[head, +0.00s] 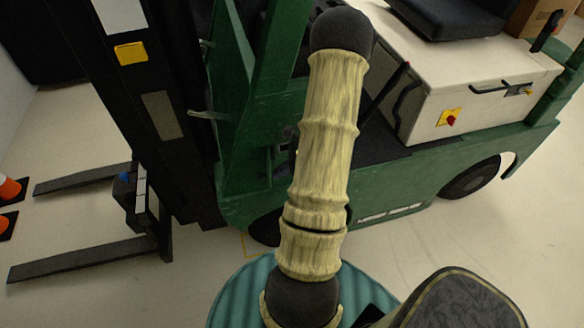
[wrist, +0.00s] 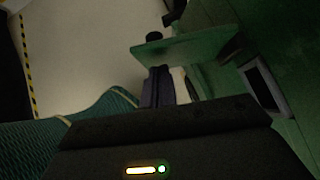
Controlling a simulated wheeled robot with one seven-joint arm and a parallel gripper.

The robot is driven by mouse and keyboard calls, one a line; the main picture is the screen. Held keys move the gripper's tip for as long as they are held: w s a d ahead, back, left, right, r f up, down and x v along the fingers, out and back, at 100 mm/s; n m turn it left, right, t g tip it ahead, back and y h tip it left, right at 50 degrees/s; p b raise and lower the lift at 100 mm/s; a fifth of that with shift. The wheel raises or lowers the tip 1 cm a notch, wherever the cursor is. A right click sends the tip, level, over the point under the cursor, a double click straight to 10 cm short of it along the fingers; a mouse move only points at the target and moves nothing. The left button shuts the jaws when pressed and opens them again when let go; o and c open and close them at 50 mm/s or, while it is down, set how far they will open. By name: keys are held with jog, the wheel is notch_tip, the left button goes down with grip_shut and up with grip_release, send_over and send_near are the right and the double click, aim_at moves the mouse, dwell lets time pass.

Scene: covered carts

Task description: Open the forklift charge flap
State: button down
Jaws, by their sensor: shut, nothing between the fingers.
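The green forklift (head: 390,185) stands across the head view, mast on the left. A green plate (wrist: 185,48) sticks out from its green side in the wrist view, with a small dark knob (wrist: 153,37) at its outer end. It looks like the charge flap standing out from the body, but I cannot be sure. My gripper (wrist: 166,88) is shut and empty close beside the plate's near edge; whether they touch is unclear. In the head view my arm hides part of the forklift, and neither gripper nor flap can be made out.
A dark-framed rectangle (wrist: 264,86) is on the green side. The cream seat box (head: 465,75) carries a yellow plate with a red knob (head: 450,119). Forks (head: 85,258) reach left, towards orange cones (head: 10,190). Pale floor (head: 450,240) is clear in front of the forklift.

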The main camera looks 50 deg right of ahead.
dwell(0.3)
jog(key=shift+w+a+b, duration=0.55)
jog(key=shift+w+a, duration=0.15)
jog(key=shift+a, duration=0.3)
jog(key=s+d+r, duration=0.5)
jog(key=s+r, duration=0.2)
jog(key=s, duration=0.2)
jog(key=shift+s+d, duration=0.25)
jog(key=shift+s, duration=0.1)
